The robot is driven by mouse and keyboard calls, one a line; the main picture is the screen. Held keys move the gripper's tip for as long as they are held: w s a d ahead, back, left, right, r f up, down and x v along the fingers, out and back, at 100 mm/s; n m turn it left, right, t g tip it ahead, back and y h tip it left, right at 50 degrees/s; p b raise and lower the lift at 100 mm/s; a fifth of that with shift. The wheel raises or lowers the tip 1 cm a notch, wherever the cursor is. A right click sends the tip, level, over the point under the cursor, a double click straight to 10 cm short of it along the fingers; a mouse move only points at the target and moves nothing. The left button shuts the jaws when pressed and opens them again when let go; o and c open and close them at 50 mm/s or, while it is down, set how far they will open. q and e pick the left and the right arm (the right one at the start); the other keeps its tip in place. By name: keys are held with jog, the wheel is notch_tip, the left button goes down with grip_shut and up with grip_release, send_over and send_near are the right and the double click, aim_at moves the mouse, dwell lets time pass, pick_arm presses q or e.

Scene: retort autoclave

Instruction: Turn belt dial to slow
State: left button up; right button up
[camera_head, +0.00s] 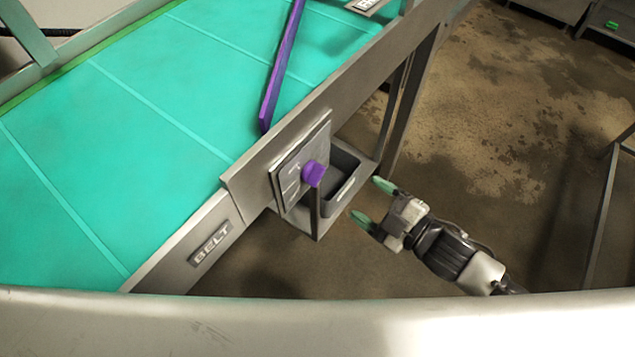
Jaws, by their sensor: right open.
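The belt dial is a purple knob (313,173) on a grey plate (290,182) fixed to the side rail of the belt. Marks on the plate are too small to read. A dark lever or post hangs just below the knob. My right gripper (367,202) is to the right of the dial, apart from it, with its green-tipped fingers open and nothing between them. The fingers point left toward the dial and tray. My left gripper is not in view.
The teal belt (130,130) runs across the upper left, with a purple bar (280,70) lying over it. A label reading BELT (211,243) is on the rail. A grey open tray (345,178) sits beside the dial plate. Stained floor (480,130) is clear at right.

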aim_at(316, 175)
notch_tip(316, 175, up, 3)
jog(key=s+a+n+y, duration=0.1)
jog(key=s+a, duration=0.1)
jog(key=shift+g+y, duration=0.3)
jog(key=p+x, duration=0.1)
jog(key=x, duration=0.9)
jog(key=shift+r+p, duration=0.1)
jog(key=shift+p, duration=0.2)
jog(key=c, duration=0.9)
